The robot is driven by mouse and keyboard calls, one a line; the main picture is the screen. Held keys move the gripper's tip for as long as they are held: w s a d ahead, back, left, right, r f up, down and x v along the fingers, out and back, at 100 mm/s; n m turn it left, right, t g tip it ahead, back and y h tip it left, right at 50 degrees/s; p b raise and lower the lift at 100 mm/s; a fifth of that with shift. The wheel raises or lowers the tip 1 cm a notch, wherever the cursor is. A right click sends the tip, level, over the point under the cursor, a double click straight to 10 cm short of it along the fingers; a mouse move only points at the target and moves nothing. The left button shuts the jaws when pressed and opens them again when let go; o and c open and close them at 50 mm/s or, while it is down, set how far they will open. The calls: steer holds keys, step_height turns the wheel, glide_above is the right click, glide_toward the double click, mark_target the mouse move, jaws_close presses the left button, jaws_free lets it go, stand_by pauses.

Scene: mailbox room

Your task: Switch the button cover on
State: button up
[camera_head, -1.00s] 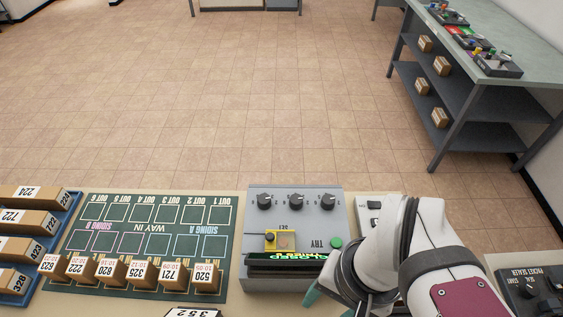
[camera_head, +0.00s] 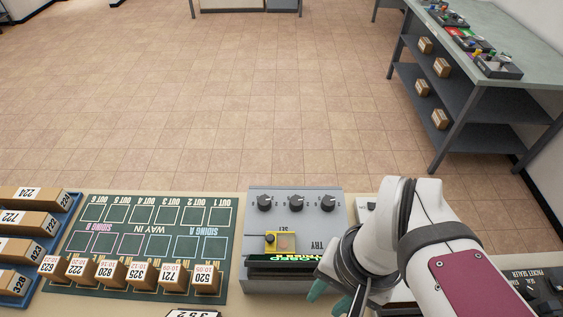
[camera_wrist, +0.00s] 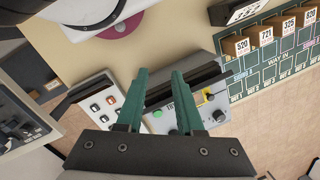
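The yellow button cover (camera_head: 280,241) sits around a tan square beneath the SET label on the grey control box (camera_head: 333,213). A small dark knob is at its left side. I cannot tell whether it is raised or lowered. It also shows in the wrist view (camera_wrist: 208,97), right of the fingers and partly blocked. My gripper (camera_head: 326,297) is near the box's lower right corner, apart from the cover. In the wrist view my gripper (camera_wrist: 160,75) has two green fingers spread with nothing held between them. The green TRY button (camera_wrist: 158,113) shows between them.
Three black dials (camera_head: 296,202) line the back of the box, and a lit display (camera_head: 285,258) its front. A green sorting board (camera_head: 150,215) with several numbered parcels lies left. A panel with several buttons (camera_wrist: 107,103) is beside the box. A dark-knobbed unit (camera_head: 535,288) stands right.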

steer(key=shift+m+g, duration=0.4)
steer(key=shift+m, duration=0.2)
steer(key=w+r, duration=0.1)
steer(key=w, duration=0.2)
steer(key=w+r, duration=0.1)
steer(key=w, duration=0.1)
steer(key=w+r, duration=0.1)
steer(key=w, duration=0.2)
steer(key=shift+w+a, duration=0.3)
steer(key=shift+a, duration=0.1)
steer(key=c, duration=0.5)
steer(key=w+a+f+m+g, duration=0.1)
steer(key=w+m, duration=0.1)
steer(key=w, duration=1.1)
steer(key=shift+a+f, duration=0.25)
steer(key=shift+a, duration=0.15)
steer(key=shift+w, duration=0.1)
glide_above(275, 237)
steer(key=w+d, duration=0.4)
steer(key=x, duration=0.3)
steer(key=w+d+x, duration=0.1)
steer(key=x, duration=0.5)
steer(key=shift+w+d+f, duration=0.1)
steer(key=shift+f, duration=0.45)
steer(key=shift+s+a+f, duration=0.25)
steer(key=shift+s+a, duration=0.65)
steer(key=shift+a, duration=0.05)
steer(key=shift+s+a+f, duration=0.15)
steer(key=shift+s+a, duration=0.25)
